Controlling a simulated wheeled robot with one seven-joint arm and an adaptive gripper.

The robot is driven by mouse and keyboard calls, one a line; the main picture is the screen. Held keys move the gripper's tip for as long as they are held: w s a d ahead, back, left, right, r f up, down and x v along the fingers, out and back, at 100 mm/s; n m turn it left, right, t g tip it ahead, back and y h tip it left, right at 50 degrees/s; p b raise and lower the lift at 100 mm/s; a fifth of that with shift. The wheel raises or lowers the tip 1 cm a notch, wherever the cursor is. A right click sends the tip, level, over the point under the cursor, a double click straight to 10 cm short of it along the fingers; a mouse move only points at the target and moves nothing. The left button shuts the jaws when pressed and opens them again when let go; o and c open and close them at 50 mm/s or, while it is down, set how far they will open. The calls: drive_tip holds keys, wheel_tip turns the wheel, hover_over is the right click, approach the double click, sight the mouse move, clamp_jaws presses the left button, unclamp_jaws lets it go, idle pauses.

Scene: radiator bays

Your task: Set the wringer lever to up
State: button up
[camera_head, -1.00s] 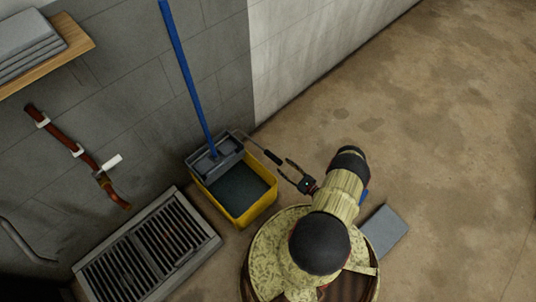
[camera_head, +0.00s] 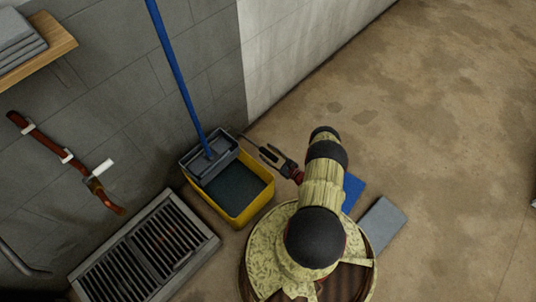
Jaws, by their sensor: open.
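The yellow mop bucket (camera_head: 243,212) stands on the floor by the wall, with the grey wringer (camera_head: 198,171) on its back rim. The wringer lever (camera_head: 250,140) is a thin rod reaching right from the wringer. My gripper (camera_head: 267,154) is open at the lever's outer end, right of the bucket. The lever's dark grip lies close to or between my fingers; I cannot tell whether they touch it.
A blue mop handle (camera_head: 175,70) rises from the wringer. A floor grate (camera_head: 150,249) lies left of the bucket. A red-brown pipe (camera_head: 45,142) and a wooden shelf (camera_head: 50,48) are on the wall. Blue (camera_head: 352,192) and grey (camera_head: 382,224) flat pieces lie right of my arm. Floor beyond is clear.

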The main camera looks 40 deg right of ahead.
drive_tip(key=c, duration=0.4)
clamp_jaws()
idle(0.5)
